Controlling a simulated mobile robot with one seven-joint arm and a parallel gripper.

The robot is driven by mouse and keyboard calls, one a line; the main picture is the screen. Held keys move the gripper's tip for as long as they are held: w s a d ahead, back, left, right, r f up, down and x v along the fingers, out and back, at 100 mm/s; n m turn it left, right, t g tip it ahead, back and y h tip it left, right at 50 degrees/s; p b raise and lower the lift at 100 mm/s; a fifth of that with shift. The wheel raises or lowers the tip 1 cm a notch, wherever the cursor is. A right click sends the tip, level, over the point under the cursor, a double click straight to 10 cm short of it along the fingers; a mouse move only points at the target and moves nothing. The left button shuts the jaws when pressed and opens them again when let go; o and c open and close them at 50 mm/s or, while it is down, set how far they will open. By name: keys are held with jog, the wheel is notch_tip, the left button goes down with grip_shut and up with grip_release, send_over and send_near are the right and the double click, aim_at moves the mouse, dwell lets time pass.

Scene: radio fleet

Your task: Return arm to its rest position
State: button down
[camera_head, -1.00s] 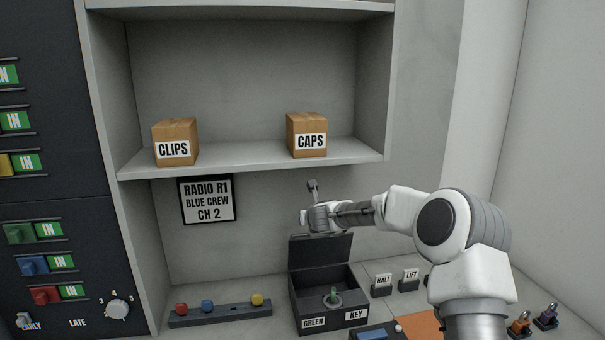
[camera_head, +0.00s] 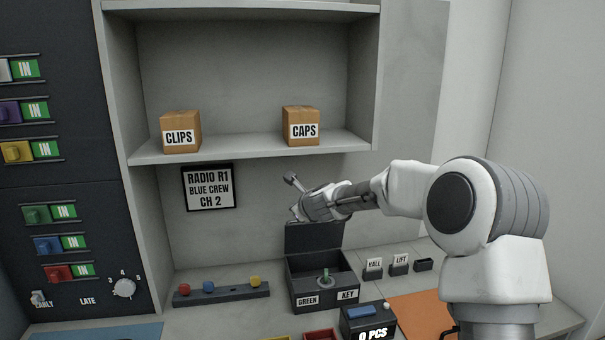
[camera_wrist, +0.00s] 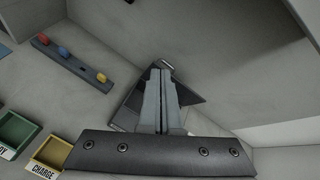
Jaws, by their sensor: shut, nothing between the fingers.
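My gripper (camera_wrist: 161,78) is shut and empty in the wrist view, its two fingers side by side. In the head view my gripper (camera_head: 299,209) is in the air in front of the back wall, above the open black box (camera_head: 296,272) and below the shelf. The box has its lid raised, labels GREEN and KEY on its front, and a small green-topped item inside. In the wrist view my fingers hide part of the box (camera_wrist: 132,103). My arm reaches in from the right.
The shelf (camera_head: 243,150) above carries a CLIPS carton (camera_head: 181,126) and a CAPS carton (camera_head: 300,128). A bar (camera_head: 222,294) with coloured knobs lies left of the box. HALL (camera_head: 373,275) and LIFT (camera_head: 399,270) holders stand right. A 0 PCS counter (camera_head: 356,316) is in front.

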jog(key=s+d+r+n+g+b, duration=0.1)
jog(key=s+r+n+g, duration=0.1)
jog(key=s+n, duration=0.75)
jog(key=s+d+r+n+g+b, duration=0.15)
jog(key=s+n, duration=0.45)
jog(key=s, duration=0.6)
jog(key=s+d+f+n+g+h+b, duration=0.1)
jog(key=s+d+f+n, duration=0.1)
jog(key=s, duration=0.7)
jog(key=s+d+f+n+h+b, duration=0.1)
jog(key=s+d+f+n, duration=0.2)
jog(key=s, duration=0.6)
jog(key=s+d+f+n+g+h+b, duration=0.1)
jog(key=s+d+f+n+h, duration=0.1)
jog(key=s+d+n, duration=0.4)
jog(key=s+d, duration=0.2)
jog(key=s, duration=0.1)
jog(key=shift+f+g, duration=0.2)
jog(key=shift+g, duration=0.15)
